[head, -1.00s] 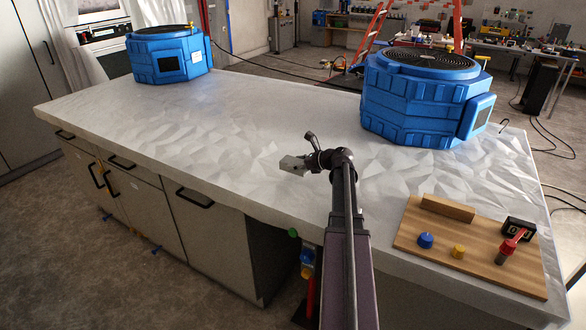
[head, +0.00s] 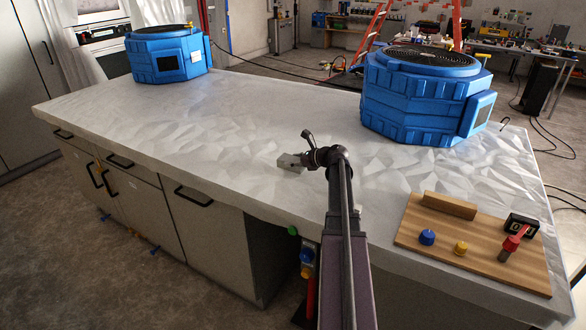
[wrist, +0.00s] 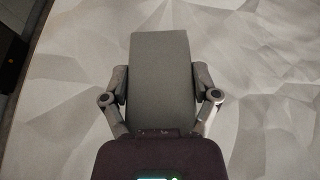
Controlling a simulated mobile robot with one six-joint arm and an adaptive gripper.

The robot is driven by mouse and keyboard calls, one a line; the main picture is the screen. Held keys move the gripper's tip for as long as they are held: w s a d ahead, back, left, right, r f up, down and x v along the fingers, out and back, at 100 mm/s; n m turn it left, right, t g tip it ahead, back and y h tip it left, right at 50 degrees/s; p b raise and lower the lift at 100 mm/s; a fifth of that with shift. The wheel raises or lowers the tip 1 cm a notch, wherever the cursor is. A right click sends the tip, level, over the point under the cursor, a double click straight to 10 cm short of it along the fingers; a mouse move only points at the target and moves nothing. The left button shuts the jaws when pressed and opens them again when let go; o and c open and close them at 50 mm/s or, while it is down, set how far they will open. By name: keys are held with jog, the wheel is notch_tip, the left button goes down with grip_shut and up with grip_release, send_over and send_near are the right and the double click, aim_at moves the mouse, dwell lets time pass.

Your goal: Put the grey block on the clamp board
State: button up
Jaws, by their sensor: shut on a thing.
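The grey block (wrist: 160,80) is a plain rectangular piece that fills the middle of the wrist view. My gripper (wrist: 161,86) is shut on it, with one finger against each long side. In the head view my gripper (head: 306,160) holds the block (head: 290,162) over the white countertop, near its front edge. I cannot tell whether the block touches the surface. The wooden clamp board (head: 412,232) lies at the right front of the counter, right of my gripper. It carries a wooden bar, a blue knob, a yellow knob and a red-handled clamp (head: 513,243).
The white faceted countertop (head: 230,130) is mostly bare. A blue air mover (head: 420,95) stands behind the board at the right, and another blue air mover (head: 168,55) stands at the far left. A small black counter box (head: 521,226) sits on the board's right side.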

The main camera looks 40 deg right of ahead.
jog(key=shift+f+b, duration=0.55)
jog(key=shift+f, duration=0.35)
jog(key=shift+f, duration=0.15)
jog(key=o, duration=1)
jog(key=shift+o, duration=0.2)
jog(key=shift+s+r, duration=0.1)
jog(key=shift+r, duration=0.2)
jog(key=shift+s+d+r+p, duration=0.1)
jog(key=shift+s+r+p, duration=0.05)
jog(key=shift+s+p, duration=0.15)
jog(key=p+v, duration=0.3)
jog(key=v, duration=0.7)
jog(key=shift+w+p, duration=0.1)
jog(key=shift+p, duration=0.3)
jog(key=shift+s+d+r, duration=0.15)
jog(key=shift+s+d, duration=0.15)
jog(key=shift+s, duration=0.25)
